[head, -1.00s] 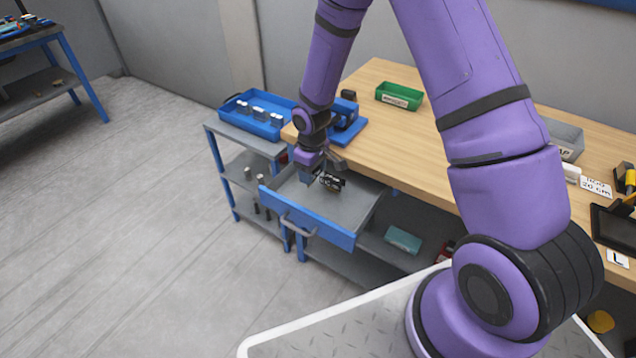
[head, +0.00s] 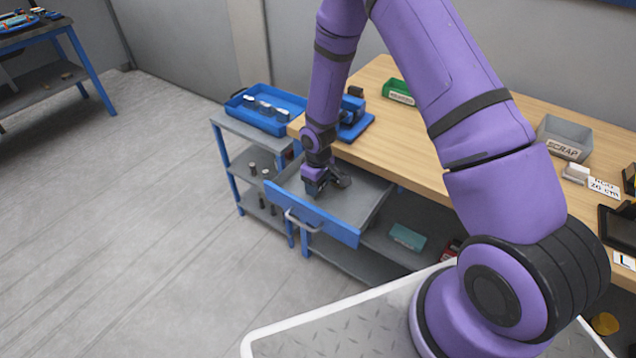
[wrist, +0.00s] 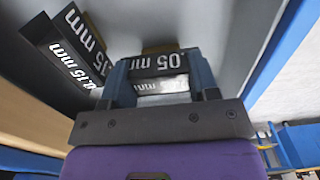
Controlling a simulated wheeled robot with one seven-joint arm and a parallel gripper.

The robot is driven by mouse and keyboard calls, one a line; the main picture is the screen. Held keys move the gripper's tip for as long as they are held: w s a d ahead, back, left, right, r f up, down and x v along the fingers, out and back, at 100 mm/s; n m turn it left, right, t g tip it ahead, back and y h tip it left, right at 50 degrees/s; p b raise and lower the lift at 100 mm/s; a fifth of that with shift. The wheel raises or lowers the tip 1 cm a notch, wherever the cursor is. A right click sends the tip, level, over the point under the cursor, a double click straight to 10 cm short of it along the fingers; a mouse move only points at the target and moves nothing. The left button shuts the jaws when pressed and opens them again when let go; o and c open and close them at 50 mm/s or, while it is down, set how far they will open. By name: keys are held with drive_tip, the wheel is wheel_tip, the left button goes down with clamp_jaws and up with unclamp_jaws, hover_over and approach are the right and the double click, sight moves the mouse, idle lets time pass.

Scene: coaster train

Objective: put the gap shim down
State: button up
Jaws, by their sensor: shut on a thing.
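My gripper (head: 318,188) is low inside the open blue-fronted drawer (head: 361,231) under the wooden bench. In the wrist view my gripper (wrist: 162,78) is shut on the gap shim (wrist: 153,64), a dark piece with a white label reading "05 mm", its start cut off. Another printed strip shows just below it between the fingers, too hidden to identify. Two dark shims marked "15 mm" (wrist: 84,30) and "0.15 mm" (wrist: 66,62) lie to the left in the drawer. I cannot tell whether the held shim touches the drawer floor. The head view hides it.
The drawer walls stand close around my gripper. A blue tray (head: 240,103) with several metal parts is on the grey cart at left. A blue fixture (head: 355,122), a green bin (head: 400,92) and a grey scrap bin (head: 564,139) stand on the bench.

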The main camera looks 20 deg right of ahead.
drive_tip(key=o, duration=0.7)
drive_tip(key=shift+c, duration=0.2)
wheel_tip(320, 180, up, 25)
drive_tip(key=s+d+m+t, duration=0.1)
drive_tip(key=s+d+m, duration=0.1)
drive_tip(key=d, duration=0.1)
drive_tip(key=s+d+r+m+t, duration=0.25)
drive_tip(key=s+r, duration=0.55)
drive_tip(key=r, duration=0.5)
drive_tip(key=s+d+r+m+t, duration=0.1)
drive_tip(key=s+r, duration=0.4)
drive_tip(key=s, duration=0.5)
drive_tip(key=s+d+r+m, duration=0.1)
drive_tip(key=s+r, duration=0.5)
drive_tip(key=s, duration=0.4)
drive_tip(key=shift+d+m+t, duration=0.3)
drive_tip(key=shift+m+t, duration=0.05)
